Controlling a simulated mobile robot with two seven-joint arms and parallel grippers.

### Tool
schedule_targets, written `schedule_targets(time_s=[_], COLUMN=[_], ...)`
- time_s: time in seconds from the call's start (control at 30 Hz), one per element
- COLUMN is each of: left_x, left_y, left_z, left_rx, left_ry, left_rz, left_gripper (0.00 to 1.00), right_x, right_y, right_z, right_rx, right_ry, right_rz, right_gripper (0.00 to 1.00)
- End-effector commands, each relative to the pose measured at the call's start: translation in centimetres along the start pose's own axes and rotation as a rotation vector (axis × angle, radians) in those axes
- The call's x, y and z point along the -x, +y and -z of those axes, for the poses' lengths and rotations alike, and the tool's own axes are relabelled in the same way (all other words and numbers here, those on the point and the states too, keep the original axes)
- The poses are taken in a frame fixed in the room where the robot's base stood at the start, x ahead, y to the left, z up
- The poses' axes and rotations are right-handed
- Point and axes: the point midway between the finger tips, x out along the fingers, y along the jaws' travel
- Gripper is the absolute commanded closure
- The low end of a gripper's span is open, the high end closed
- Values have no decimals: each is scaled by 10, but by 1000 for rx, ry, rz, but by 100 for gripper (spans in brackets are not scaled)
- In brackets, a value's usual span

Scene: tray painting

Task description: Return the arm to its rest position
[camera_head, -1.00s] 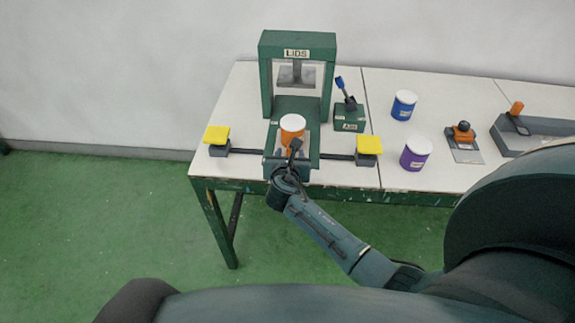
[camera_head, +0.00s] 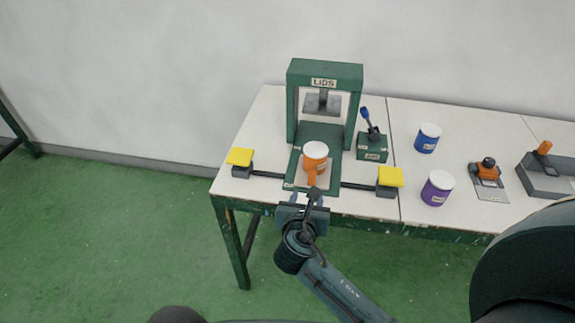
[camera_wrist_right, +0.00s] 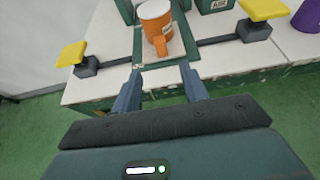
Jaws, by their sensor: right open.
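My right gripper (camera_head: 310,205) is in front of the table's front edge, just short of the lid press. In the right wrist view its two fingers (camera_wrist_right: 160,88) are apart with nothing between them. An orange can (camera_head: 315,165) with a white top stands upright on the base of the green press (camera_head: 325,75) marked LIDS. The can also shows beyond the fingertips in the right wrist view (camera_wrist_right: 157,25), apart from them. My left gripper is not in view.
Yellow pads (camera_head: 240,156) (camera_head: 390,177) flank the press on a dark bar. A lever box (camera_head: 372,147), a blue can (camera_head: 428,138), a purple can (camera_head: 437,188), an orange-handled tool (camera_head: 488,172) and a grey tray (camera_head: 545,182) stand to the right. Green floor is clear in front.

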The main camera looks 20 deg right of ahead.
Motion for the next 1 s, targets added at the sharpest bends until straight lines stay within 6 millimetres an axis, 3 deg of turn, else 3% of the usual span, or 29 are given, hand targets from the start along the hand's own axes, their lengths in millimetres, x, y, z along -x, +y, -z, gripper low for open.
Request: schedule_targets(time_s=[0.17, 0.33, 0.5, 0.63, 0.8, 1.0], left_x=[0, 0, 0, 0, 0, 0], left_y=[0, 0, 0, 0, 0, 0], left_z=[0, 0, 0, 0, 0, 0], left_rx=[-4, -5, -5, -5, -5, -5], left_ry=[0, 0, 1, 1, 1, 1], left_rz=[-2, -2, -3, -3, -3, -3], left_gripper=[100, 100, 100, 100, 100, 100], right_x=[0, 10, 41, 72, 111, 137], right_y=[0, -3, -7, -12, -22, -32], right_z=[2, 36, 94, 125, 145, 148], right_rx=[-14, -270, -866, -1379, -2008, -2468], right_ry=[6, 116, 369, 580, 816, 963], right_rz=[-5, -67, -118, -72, 88, 272], right_gripper=[56, 56, 56, 56, 56, 56])
